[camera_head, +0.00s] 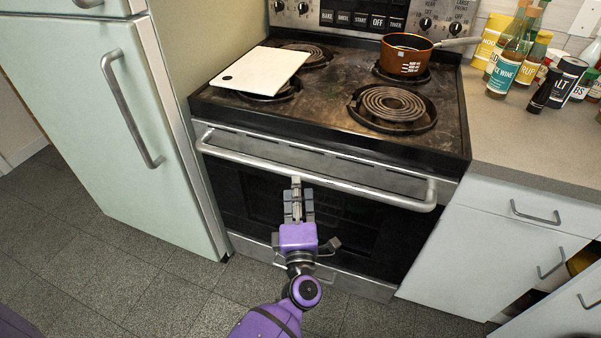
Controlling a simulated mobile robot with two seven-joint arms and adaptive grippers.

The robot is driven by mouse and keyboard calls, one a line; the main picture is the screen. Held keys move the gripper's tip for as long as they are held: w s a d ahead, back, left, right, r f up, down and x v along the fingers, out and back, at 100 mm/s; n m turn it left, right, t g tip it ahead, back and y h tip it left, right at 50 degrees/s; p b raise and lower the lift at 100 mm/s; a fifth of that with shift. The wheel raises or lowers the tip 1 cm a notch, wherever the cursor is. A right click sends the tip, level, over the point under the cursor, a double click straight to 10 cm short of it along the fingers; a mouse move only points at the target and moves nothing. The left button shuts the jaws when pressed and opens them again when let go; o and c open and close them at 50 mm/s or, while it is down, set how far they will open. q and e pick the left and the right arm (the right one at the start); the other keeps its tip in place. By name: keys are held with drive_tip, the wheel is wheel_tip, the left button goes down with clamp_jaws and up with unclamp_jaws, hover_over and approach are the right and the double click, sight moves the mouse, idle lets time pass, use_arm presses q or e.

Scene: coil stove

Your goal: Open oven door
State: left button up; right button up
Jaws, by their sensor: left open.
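The oven door (355,225) is dark glass with a steel top band, and it looks closed. Its long silver handle (370,192) runs across the top of the door. My left gripper (296,186), with a purple wrist, reaches up from below in front of the door. Its fingertips show at the handle's height, near the middle of the bar. The gripper is open; I cannot tell whether its fingers touch the handle. My right gripper is not in view.
A copper pot (405,58) stands on the back right burner. A white cutting board (260,72) lies over the left burners. A pale green fridge (110,130) stands to the left. Bottles and jars crowd the counter (520,135) to the right. Floor before the oven is clear.

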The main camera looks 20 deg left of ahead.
sight(298, 174)
use_arm(q)
drive_tip(key=x, duration=0.4)
drive_tip(key=shift+w+d, duration=0.1)
drive_tip(key=shift+w, duration=0.15)
drive_tip(key=shift+w+a+r, duration=0.1)
drive_tip(key=shift+w+a, duration=0.15)
drive_tip(key=shift+w, duration=0.35)
drive_tip(key=c, duration=1)
clamp_jaws()
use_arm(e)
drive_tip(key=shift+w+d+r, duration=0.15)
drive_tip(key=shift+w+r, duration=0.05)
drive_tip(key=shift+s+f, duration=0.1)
